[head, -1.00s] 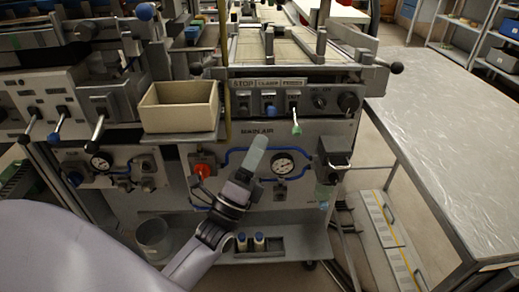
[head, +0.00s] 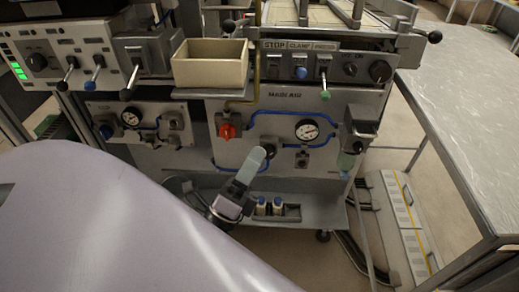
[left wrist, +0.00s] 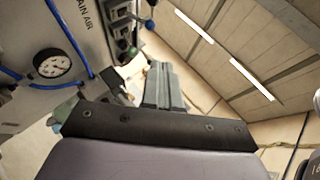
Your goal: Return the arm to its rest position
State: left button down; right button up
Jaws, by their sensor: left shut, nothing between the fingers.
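My left gripper (head: 252,164) shows in the head view in front of the machine's lower panel, below the blue air tube and left of the pressure gauge (head: 307,131). Its fingers are together with nothing between them, and it is apart from the panel. My pale arm covers the lower left of the head view. In the left wrist view the closed grey fingers (left wrist: 163,88) point up the picture, with the gauge (left wrist: 53,66) to their left. My right gripper is not in view.
The machine carries a beige open box (head: 211,68) on a ledge, a red knob (head: 227,131) and levers. A metal table (head: 470,110) stands at the right. A striped step (head: 404,225) lies on the floor.

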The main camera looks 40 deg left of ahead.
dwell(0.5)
pick_arm(q)
jog(key=w+d+f+n+g, duration=0.1)
jog(key=d+f+n+g, duration=0.2)
jog(key=f+n+g, duration=0.65)
jog(key=s+d+f+n+g+p, duration=0.1)
jog(key=s+d+f+n+g, duration=0.3)
jog(key=s+f+n+g, duration=0.6)
notch_tip(320, 180, up, 11)
jog(key=w+a+n+t+p, duration=0.1)
jog(key=n+t+p, duration=0.1)
jog(key=p, duration=1.3)
jog(key=shift+w+a+f+t, duration=0.15)
jog(key=shift+a+t, duration=0.2)
jog(key=shift+t, duration=0.5)
